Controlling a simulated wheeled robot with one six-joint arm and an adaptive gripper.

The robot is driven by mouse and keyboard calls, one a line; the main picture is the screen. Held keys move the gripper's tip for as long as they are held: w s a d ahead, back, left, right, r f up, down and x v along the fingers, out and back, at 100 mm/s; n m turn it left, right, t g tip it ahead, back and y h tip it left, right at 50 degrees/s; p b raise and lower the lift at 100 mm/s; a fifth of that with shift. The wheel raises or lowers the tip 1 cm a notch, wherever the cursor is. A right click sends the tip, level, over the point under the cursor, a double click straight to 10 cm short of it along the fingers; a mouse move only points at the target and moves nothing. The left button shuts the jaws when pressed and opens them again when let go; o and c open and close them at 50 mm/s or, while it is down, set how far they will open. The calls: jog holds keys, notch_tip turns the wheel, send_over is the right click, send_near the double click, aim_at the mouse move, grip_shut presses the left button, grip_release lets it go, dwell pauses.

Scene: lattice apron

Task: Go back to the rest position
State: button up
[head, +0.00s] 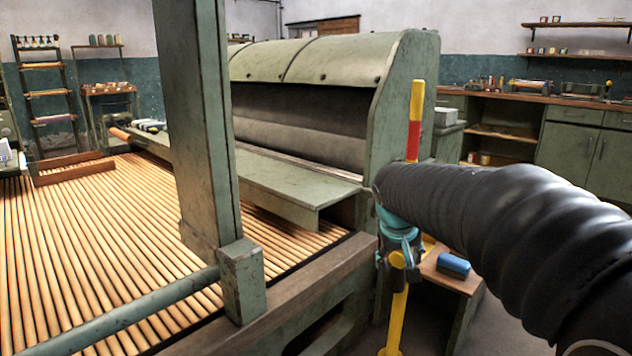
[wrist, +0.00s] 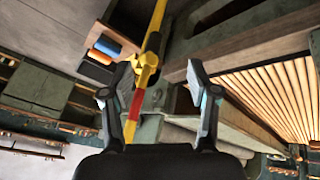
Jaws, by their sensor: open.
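A yellow lever with a red band (head: 415,102) stands nearly upright beside the green machine's right end in the head view. My black-sleeved arm reaches in from the right and its end covers part of the lever. A teal part of my arm's end shows by the lever, but the fingers are not clear there. In the wrist view my gripper (wrist: 160,88) is open, its two fingers wide apart. The lever (wrist: 149,62) crosses the wrist view close to the left finger; I cannot tell whether they touch.
The green machine (head: 405,105) with a slatted roller bed (head: 90,230) fills the left and middle. A green post (head: 200,120) stands in front. A low wooden stand (head: 455,283) with a blue block (head: 453,265) is right of the lever. Cabinets (head: 570,150) line the back right.

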jog(key=s+f+y, duration=0.1)
jog(key=s+f, duration=0.1)
jog(key=s, duration=1.2)
jog(key=s+a+f+y, duration=0.1)
jog(key=s+f, duration=0.2)
jog(key=s, duration=1)
jog(key=shift+s+a+m+y, duration=0.3)
jog(key=shift+s, duration=0.05)
